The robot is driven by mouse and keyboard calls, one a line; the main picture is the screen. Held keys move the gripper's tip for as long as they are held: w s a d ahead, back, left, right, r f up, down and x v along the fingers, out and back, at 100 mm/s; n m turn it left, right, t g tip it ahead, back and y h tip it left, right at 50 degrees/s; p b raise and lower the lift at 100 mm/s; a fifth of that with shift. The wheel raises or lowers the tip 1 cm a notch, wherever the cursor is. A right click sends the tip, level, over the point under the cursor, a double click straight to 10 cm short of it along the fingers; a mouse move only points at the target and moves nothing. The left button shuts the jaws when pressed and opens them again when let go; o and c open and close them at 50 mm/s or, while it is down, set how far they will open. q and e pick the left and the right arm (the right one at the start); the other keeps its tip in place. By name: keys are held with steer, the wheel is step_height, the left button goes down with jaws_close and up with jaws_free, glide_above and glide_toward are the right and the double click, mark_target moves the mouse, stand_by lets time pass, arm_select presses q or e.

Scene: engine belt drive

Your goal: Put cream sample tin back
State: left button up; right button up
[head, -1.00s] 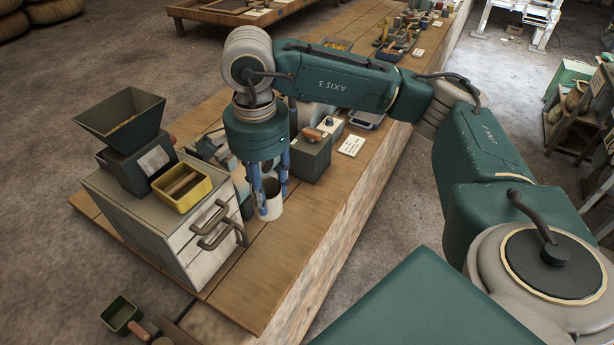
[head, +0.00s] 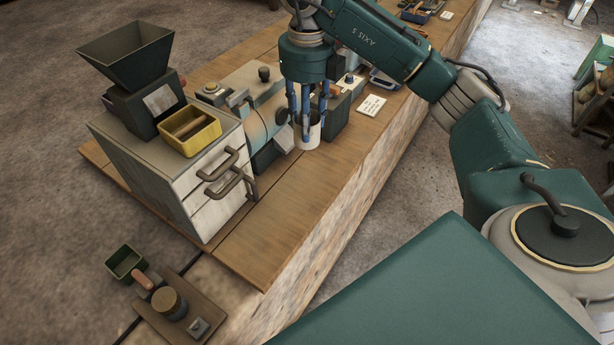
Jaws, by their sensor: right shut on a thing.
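The cream sample tin (head: 309,137) is a pale open-topped cylinder, upright at or just above the wooden bench, near its front edge. My right gripper (head: 306,118) points down from above with its blue fingers shut on the tin's wall. I cannot tell whether the tin's base touches the bench. My left gripper is not in view.
A white drawer cabinet (head: 215,200) with dark handles stands left, carrying a dark hopper (head: 125,50) and a yellow tray (head: 190,134). A machine (head: 255,110) sits behind the tin. A white card (head: 371,105) lies right. The bench front (head: 262,235) is bare.

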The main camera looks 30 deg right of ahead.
step_height(320, 180, down, 17)
steer(key=shift+r+p, duration=0.15)
steer(key=shift+p, duration=0.65)
steer(key=shift+f, duration=0.35)
steer(key=shift+f, duration=0.2)
steer(key=o, duration=1.2)
steer(key=shift+o, duration=0.2)
steer(key=shift+r, duration=0.15)
